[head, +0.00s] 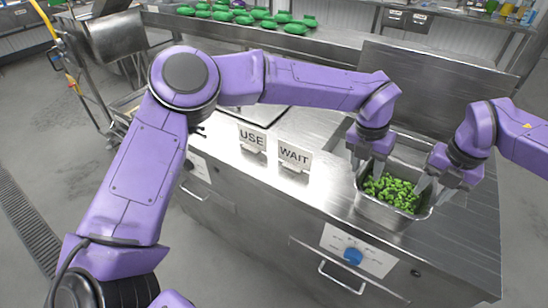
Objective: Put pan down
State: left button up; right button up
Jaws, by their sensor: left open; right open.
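A rectangular metal pan (387,221) filled with green pieces (393,192) sits at the right part of the steel counter, behind the front edge. My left gripper (365,172) is at the pan's left side, with its fingers close to the rim. My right gripper (432,190) is at the pan's right side, with its fingers close to that rim. Both grippers are open. I cannot tell whether the fingers touch the pan. The pan's far side is partly hidden by my arms.
A "USE" sign (252,138) and a "WAIT" sign (294,157) stand on the counter (310,190) left of the pan. Several green items (295,28) lie on the back surface. The counter between signs and pan looks clear.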

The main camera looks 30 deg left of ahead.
pick_arm(q)
jog(key=r, duration=0.6)
jog(key=s+a+r, duration=0.1)
jog(key=r, duration=0.1)
jog(key=shift+a+r, duration=0.1)
jog(key=shift+r, duration=0.45)
pick_arm(e)
jog(key=shift+r, duration=0.25)
notch_tip(320, 180, up, 12)
jog(key=d, duration=0.1)
jog(key=shift+f, duration=0.2)
jog(key=shift+s, duration=0.1)
